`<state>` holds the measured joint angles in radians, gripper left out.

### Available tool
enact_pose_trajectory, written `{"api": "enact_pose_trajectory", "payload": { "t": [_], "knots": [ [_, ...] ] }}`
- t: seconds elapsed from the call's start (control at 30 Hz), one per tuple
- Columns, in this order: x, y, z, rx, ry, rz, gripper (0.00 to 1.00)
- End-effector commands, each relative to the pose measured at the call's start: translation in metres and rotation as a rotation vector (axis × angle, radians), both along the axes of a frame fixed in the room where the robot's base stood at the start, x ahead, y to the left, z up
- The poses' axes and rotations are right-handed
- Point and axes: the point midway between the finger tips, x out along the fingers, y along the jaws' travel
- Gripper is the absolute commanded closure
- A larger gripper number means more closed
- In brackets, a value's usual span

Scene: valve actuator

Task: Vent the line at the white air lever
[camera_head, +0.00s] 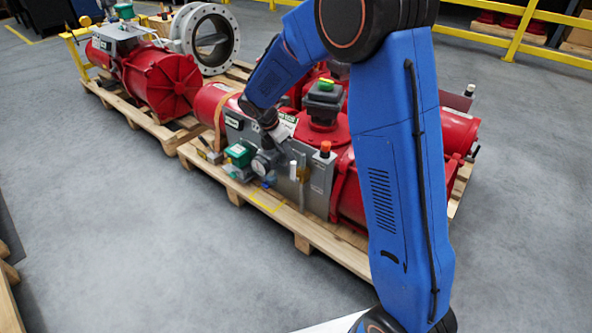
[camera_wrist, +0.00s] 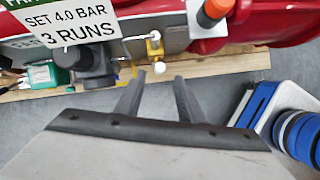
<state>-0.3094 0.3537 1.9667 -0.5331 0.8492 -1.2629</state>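A small white lever (camera_head: 293,171) stands upright on the front of the grey panel of the red actuator. In the wrist view, a white round end (camera_wrist: 160,67) shows beside a yellow fitting (camera_wrist: 154,46), just beyond my fingertips. I take this to be the same lever. My gripper (camera_wrist: 159,78) is open, with a gap between its two grey fingers and nothing between them. The white end lies just past the gap, apart from the fingers as far as I can tell. In the head view my gripper is hard to make out against the panel.
A green box (camera_head: 239,154) and a dark round regulator (camera_head: 263,164) sit left of the lever. An orange-capped post (camera_head: 325,149) stands to its right. A label (camera_wrist: 66,20) reads "SET 4.0 BAR 3 RUNS". The wooden pallet (camera_head: 307,226) edge runs in front; open floor lies nearer.

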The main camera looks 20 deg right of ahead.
Motion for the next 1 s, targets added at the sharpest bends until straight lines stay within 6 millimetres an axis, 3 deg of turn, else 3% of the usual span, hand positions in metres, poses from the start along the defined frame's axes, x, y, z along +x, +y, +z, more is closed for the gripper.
{"api": "enact_pose_trajectory", "payload": {
  "t": [0.6, 0.8, 1.0],
  "knots": [
    [0.016, -0.037, -0.099, 0.001, 0.001, -0.003, 0.65],
    [0.019, -0.043, -0.116, 0.001, 0.0, -0.002, 0.65],
    [0.02, -0.045, -0.12, 0.002, -0.001, -0.001, 0.65]
  ]
}}
